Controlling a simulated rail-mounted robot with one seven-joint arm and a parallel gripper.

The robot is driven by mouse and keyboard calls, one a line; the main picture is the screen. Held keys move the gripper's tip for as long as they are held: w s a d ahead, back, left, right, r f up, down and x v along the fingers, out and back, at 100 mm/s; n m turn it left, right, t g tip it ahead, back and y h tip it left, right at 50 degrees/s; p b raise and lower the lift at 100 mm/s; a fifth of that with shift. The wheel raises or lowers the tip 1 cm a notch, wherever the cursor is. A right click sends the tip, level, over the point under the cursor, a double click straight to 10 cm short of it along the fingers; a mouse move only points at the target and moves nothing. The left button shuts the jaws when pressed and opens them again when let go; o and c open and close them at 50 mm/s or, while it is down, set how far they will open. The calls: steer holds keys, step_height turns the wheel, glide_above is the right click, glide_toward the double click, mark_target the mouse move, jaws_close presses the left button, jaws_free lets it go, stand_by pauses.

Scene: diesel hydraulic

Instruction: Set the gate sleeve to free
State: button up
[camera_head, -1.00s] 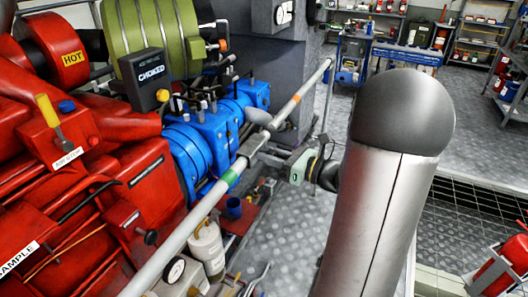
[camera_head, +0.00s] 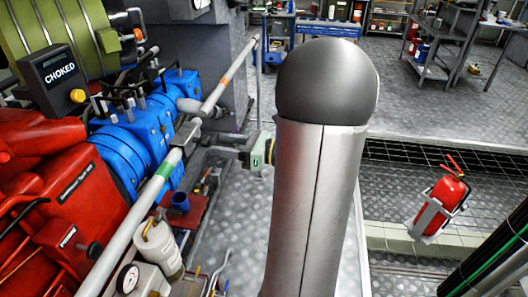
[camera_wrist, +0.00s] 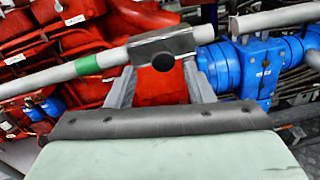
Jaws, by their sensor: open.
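The gate sleeve is a grey metal block (camera_wrist: 170,44) with a round dark knob (camera_wrist: 163,62), seated around a long grey rail (camera_wrist: 40,80). In the head view the sleeve (camera_head: 187,131) sits between the rail's green band (camera_head: 165,168) and orange band (camera_head: 225,82). My gripper (camera_wrist: 157,72) is open and empty in the wrist view, its two fingers spread left and right of the knob. Whether the fingers touch the sleeve cannot be told. In the head view my gripper (camera_head: 222,147) points left towards the sleeve.
Red engine casings (camera_head: 75,180) and blue housings (camera_head: 130,150) stand behind the rail. In the wrist view, another grey rail piece (camera_wrist: 270,17) lies right of the sleeve. A gauge (camera_head: 129,279) stands below. A fire extinguisher (camera_head: 440,203) is at right. Plated floor (camera_head: 245,225) is open beneath my arm.

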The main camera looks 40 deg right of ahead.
steer(key=b+v, duration=0.1)
steer(key=v, duration=1.1)
steer(key=shift+b, duration=0.35)
steer(key=shift+a, duration=0.15)
steer(key=a+f+n+g, duration=0.3)
steer(key=a+n+g, duration=0.3)
steer(key=a, duration=0.3)
steer(key=a+f+n+g, duration=0.2)
steer(key=a+n+g, duration=0.4)
steer(key=a, duration=0.4)
steer(key=s+a+f+n+g+h, duration=0.1)
steer(key=s+a+f+n+h, duration=0.1)
steer(key=n+h, duration=0.3)
steer(key=s+a+f+n+g+h, duration=0.1)
steer(key=s+a+f+n+h, duration=0.2)
steer(key=n, duration=1.1)
steer(key=shift+s+a+f+h, duration=0.35)
steer(key=shift+s+h, duration=0.65)
steer(key=shift+h, duration=0.2)
